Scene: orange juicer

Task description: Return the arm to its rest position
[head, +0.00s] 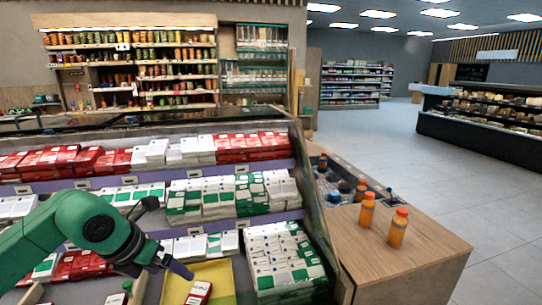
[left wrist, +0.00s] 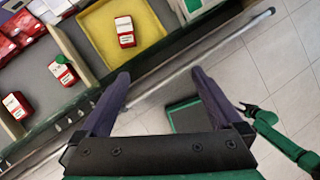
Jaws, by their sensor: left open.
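My green left arm (head: 95,222) comes in from the left in the head view and reaches over the shelf front. My left gripper (head: 185,272) is above the lower bins, near the yellow tray. In the left wrist view its two dark fingers (left wrist: 160,78) are spread wide with nothing between them. Beyond them are the shelf's front edge and the tiled floor. Another green arm of mine (left wrist: 285,140) shows at the right of the left wrist view, its dark end small; whether that gripper is open cannot be told.
The yellow tray (left wrist: 95,28) holds a red and white box (left wrist: 125,30). Shelves of red, white and green boxes (head: 285,255) fill the left. Two orange bottles (head: 397,228) (head: 366,210) stand on the wooden counter (head: 405,265). Open floor (head: 430,170) lies to the right.

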